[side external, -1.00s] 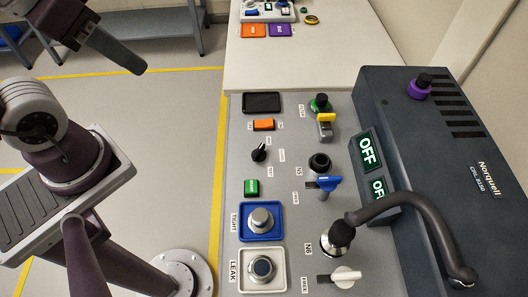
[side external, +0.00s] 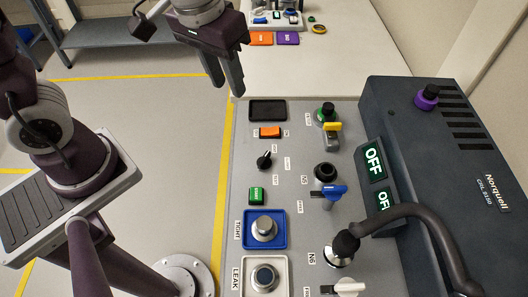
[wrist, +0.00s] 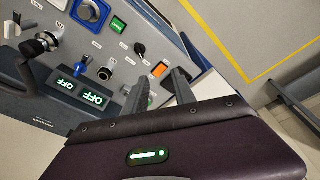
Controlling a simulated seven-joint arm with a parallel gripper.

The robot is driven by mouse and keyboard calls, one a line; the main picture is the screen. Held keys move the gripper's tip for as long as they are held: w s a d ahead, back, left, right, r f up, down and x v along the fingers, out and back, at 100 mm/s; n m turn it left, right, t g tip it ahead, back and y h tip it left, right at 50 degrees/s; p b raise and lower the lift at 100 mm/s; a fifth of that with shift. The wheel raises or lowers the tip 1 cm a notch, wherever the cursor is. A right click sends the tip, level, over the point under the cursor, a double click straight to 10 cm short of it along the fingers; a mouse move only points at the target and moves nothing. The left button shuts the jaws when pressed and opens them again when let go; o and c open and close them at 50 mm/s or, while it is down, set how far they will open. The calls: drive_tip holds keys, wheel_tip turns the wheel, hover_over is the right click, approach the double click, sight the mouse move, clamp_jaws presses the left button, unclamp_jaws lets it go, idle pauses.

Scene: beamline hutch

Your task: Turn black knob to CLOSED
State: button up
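A small black pointer knob (side external: 264,160) sits on the grey panel (side external: 291,130), between the orange switch and the green button. Small labels stand around it, too small to read. The knob also shows in the wrist view (wrist: 139,48), beyond my fingers. My gripper (side external: 228,88) hangs at the panel's far left corner, its two fingers apart and empty. It is above and to the left of the knob in the side view, clear of it. The fingers also show in the wrist view (wrist: 162,77).
Near the knob are an orange switch (side external: 269,132), a green button (side external: 257,194) and a dark screen (side external: 267,110). Yellow (side external: 332,127) and blue (side external: 335,192) handles stand to the right. A curved dark lever (side external: 412,211) and a dark cabinet (side external: 440,150) with lit OFF displays lie beyond.

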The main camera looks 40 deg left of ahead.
drive_tip(key=n+g, duration=0.1)
drive_tip(key=g, duration=0.1)
hover_over(264, 158)
wheel_tip(264, 158, down, 12)
drive_tip(key=shift+r, duration=0.1)
wheel_tip(264, 158, down, 7)
clamp_jaws()
